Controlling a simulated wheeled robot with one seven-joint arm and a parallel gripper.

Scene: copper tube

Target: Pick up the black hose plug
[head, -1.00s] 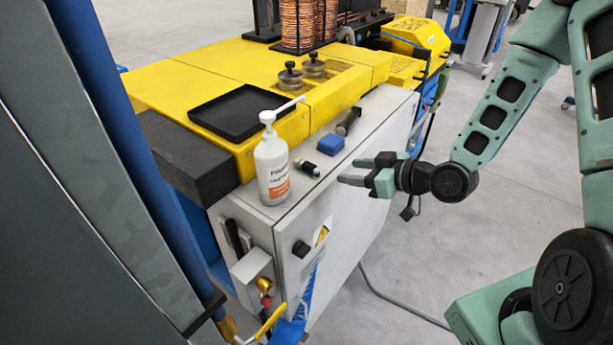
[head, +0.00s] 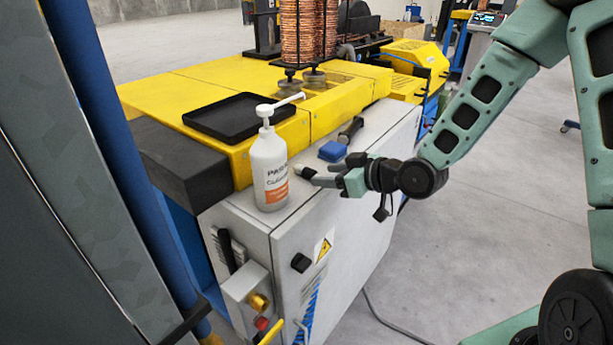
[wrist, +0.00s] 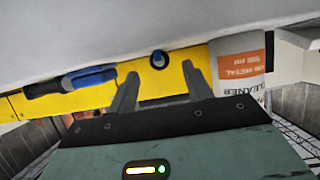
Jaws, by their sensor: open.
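The black hose plug (head: 303,171) lies on the grey cabinet top (head: 305,206), to the right of the white bottle. My gripper (head: 322,175) is open and reaches in from the right, low over the cabinet top. In the wrist view, which shows the scene upside down, the plug (wrist: 158,60) appears end-on as a small dark, blue-ringed round. It lies in line with the gap between the open fingers (wrist: 160,69). I see no grip on it.
The white pump bottle (head: 270,168) stands close to the left of the plug. The yellow machine top (head: 180,90) rises beyond, with a black tray (head: 220,131).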

